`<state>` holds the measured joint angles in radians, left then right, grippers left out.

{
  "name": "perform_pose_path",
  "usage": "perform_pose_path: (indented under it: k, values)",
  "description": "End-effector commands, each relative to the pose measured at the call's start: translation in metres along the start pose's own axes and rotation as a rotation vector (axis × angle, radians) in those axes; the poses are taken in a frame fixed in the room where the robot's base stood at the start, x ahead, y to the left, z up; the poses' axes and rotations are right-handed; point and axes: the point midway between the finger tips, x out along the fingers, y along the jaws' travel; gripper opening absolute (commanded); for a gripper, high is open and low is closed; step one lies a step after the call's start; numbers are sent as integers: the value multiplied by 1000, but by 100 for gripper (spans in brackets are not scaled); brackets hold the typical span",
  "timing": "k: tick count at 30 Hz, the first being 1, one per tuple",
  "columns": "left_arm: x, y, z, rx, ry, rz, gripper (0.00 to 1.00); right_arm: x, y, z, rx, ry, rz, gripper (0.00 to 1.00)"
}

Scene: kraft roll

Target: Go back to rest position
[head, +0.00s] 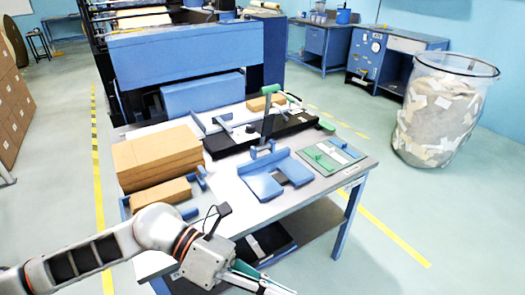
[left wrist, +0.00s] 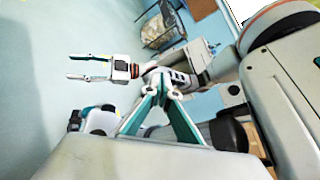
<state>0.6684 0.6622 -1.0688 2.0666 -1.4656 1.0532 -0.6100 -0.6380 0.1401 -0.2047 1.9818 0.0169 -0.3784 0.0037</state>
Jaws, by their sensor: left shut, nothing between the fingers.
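My left gripper (head: 280,288) comes in from the left at the bottom of the head view, in front of the worktable's near edge. In the left wrist view its teal fingers (left wrist: 164,88) come together at the tips, with nothing between them. My right gripper (left wrist: 70,66) shows in the left wrist view at the upper left, its two fingers apart and the gap empty. It is not in the head view. Neither gripper touches anything on the table that I can see.
The worktable (head: 225,205) carries stacked brown blocks (head: 160,155), a blue fixture (head: 268,178), a black tool with a green-topped handle (head: 270,108), and a green-grey plate (head: 328,157).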

Motion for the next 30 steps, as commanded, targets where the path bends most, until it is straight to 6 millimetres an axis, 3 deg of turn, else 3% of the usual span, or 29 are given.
perform_pose_path:
  k: [3,7,10,14,17,22,27,30]
  values:
    - [10,-12,42,-184,-263,-114,0,-2,-3,5,4,-8,-5,40]
    - [-6,-4,82,-414,-548,-211,0,-3,-6,6,7,-9,-9,40]
    - [-30,18,100,-613,-765,-273,0,-3,-6,6,9,-8,-10,40]
    - [-69,65,96,-896,-1044,-334,0,-2,-6,5,11,-6,-10,40]
    - [-99,110,69,-1128,-1254,-365,0,-2,-6,6,13,-6,-11,40]
    - [-137,178,-19,-1515,-1577,-390,0,-2,-7,7,15,-9,-12,40]
    - [-150,215,-130,-1848,-1835,-383,0,-1,-8,9,17,-12,-13,40]
    - [-150,223,-191,-2013,-1958,-373,0,-1,-8,11,18,-14,-14,40]
